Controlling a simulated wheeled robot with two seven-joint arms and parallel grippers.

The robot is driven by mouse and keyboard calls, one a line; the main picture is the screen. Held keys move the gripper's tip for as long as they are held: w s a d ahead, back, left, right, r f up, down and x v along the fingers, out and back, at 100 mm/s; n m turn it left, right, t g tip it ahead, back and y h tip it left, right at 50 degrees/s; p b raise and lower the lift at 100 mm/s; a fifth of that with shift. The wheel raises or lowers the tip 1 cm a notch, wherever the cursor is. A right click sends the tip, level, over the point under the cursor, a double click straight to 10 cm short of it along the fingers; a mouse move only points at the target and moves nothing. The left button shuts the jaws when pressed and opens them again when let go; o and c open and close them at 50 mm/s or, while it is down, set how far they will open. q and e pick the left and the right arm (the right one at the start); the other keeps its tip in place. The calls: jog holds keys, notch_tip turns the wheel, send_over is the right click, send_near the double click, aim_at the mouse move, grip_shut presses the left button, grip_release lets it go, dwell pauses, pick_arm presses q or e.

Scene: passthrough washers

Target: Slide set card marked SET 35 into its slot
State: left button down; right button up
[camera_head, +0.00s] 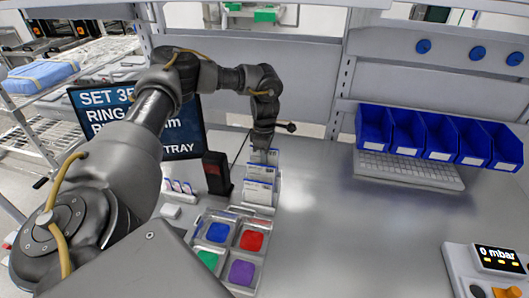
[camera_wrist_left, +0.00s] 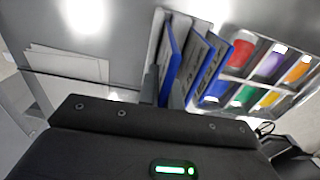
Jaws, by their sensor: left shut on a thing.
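My left gripper (camera_head: 264,150) reaches down over the card rack (camera_head: 262,208) near the middle of the bench. It is shut on a pale card at the rear of the rack; the fingers hide much of it, and I cannot read its marking or tell how deep it sits. More white-faced cards (camera_head: 258,191) stand upright in front of it. In the left wrist view, blue-edged cards (camera_wrist_left: 190,62) stand in the rack beside the dark gripper body (camera_wrist_left: 160,140). My right gripper is not in view.
A screen (camera_head: 100,98) showing SET 35 stands at left, partly behind my arm. A dark box (camera_head: 216,173) is left of the rack. A tray of coloured compartments (camera_head: 231,226) lies in front. Blue bins (camera_head: 408,132) stand at right; mid-right bench is clear.

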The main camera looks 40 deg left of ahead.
pick_arm(q)
jog(key=shift+f, duration=0.1)
jog(key=c, duration=0.9)
grip_release()
jog(key=shift+c, duration=0.2)
notch_tip(320, 180, up, 3)
jog(key=shift+r+p, duration=0.1)
jog(key=shift+p, duration=0.75)
jog(key=shift+r, duration=2.95)
